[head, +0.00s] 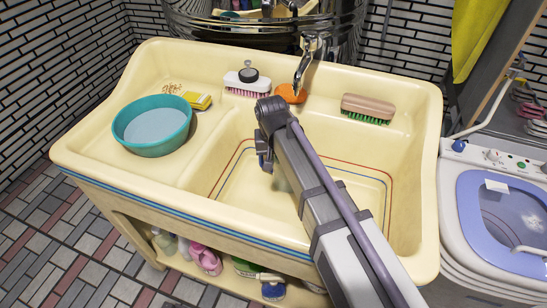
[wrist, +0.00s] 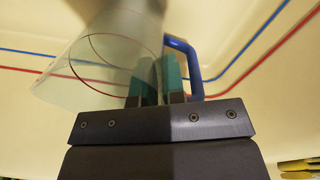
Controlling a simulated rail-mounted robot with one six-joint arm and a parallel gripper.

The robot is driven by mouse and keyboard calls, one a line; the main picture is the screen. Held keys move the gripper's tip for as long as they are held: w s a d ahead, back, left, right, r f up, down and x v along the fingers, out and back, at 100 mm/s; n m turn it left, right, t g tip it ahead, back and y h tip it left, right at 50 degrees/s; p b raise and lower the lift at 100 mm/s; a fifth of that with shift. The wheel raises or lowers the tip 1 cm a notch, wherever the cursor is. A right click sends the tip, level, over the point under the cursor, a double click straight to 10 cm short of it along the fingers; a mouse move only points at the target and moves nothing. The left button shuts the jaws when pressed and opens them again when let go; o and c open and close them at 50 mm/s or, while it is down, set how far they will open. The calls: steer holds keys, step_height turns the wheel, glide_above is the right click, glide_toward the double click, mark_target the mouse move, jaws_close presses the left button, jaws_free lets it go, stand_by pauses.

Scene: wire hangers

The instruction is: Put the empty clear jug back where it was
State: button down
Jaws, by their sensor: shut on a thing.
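The clear jug (wrist: 95,55) shows in the wrist view as a see-through cylinder with a dark red ring line and a blue handle (wrist: 194,62). My gripper (wrist: 160,78) is shut on the jug, its teal pads close together beside the handle; the exact grip spot is partly hidden. The jug appears tilted, and the blurred basin surface shows behind it. In the head view my arm reaches over the right basin of the cream sink (head: 226,180) and hides most of my gripper and the jug. I cannot tell whether the jug holds anything.
A teal bowl of water (head: 152,126) stands on the left ledge beside a yellow packet (head: 198,100). A pink-bristled brush (head: 247,82), an orange item (head: 291,93) and a green-bristled brush (head: 368,108) lie along the back ledge below the tap (head: 306,62). A washing machine (head: 500,215) stands right.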

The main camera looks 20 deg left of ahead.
steer(key=c, duration=1.2)
jaws_free()
step_height(320, 180, up, 12)
steer(key=p, duration=1.2)
steer(key=shift+s+r+p, duration=0.15)
steer(key=shift+s+p, duration=0.1)
steer(key=shift+p, duration=0.05)
steer(key=shift+a, duration=0.1)
steer(key=s+d+r+m+p, duration=0.1)
steer(key=s+d+r+p, duration=0.1)
steer(key=d, duration=1)
steer(key=s+d+r+m+p, duration=0.2)
steer(key=d+r+p, duration=0.2)
steer(key=d, duration=0.8)
steer(key=s+d+r+m+p, duration=0.1)
steer(key=s+d+r+p, duration=0.2)
steer(key=d, duration=0.9)
steer(key=shift+r, duration=0.2)
